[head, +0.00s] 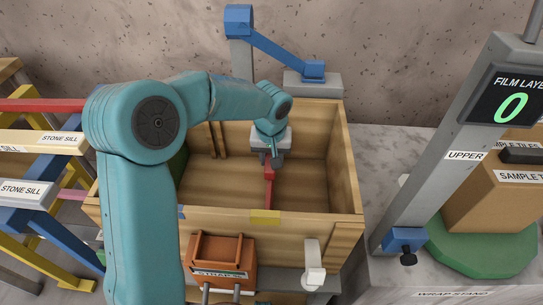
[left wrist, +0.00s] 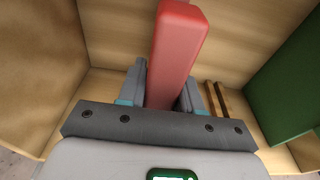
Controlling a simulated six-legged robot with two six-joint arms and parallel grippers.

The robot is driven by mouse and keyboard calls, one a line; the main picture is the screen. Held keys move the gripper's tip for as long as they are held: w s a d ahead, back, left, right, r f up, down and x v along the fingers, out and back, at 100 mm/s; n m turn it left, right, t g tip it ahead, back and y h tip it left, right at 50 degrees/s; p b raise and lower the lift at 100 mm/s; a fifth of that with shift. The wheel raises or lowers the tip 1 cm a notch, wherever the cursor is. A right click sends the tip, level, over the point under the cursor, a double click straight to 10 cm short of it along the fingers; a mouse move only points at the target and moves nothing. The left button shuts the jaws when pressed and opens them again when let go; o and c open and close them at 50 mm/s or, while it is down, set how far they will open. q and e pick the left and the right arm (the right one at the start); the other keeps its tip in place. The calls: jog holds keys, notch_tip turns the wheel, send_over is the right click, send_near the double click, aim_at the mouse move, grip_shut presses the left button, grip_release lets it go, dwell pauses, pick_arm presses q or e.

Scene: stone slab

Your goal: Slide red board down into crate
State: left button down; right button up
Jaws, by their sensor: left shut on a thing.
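The wooden crate (head: 306,222) stands open at the top in the middle of the head view. My left arm reaches over it from the left, and my left gripper (head: 270,161) is inside the crate opening. The red board (head: 269,187) shows below the gripper as a narrow upright strip. In the left wrist view the red board (left wrist: 178,45) is between the two fingers of the left gripper (left wrist: 162,88), which are shut on it. I cannot tell whether its lower end touches the crate floor. My right gripper is not in view.
A green panel (left wrist: 287,85) stands at one side inside the crate, with slim wooden strips (left wrist: 222,103) near it. An orange strap box (head: 222,256) is at the crate's front. A blue-armed stand (head: 277,50) is behind. At right stand a display post (head: 440,150) and cardboard box (head: 497,205).

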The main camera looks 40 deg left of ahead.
pick_arm(q)
jog(key=shift+f, duration=0.1)
jog(key=c, duration=0.7)
grip_release()
jog(key=r+p, duration=0.1)
jog(key=r, duration=0.4)
jog(key=s+d+r+p, duration=0.1)
jog(key=r, duration=0.4)
jog(key=s+r+p, duration=0.1)
jog(key=r, duration=0.5)
jog(key=shift+d+r, duration=0.1)
jog(key=shift+d, duration=0.05)
jog(key=shift+s, duration=0.15)
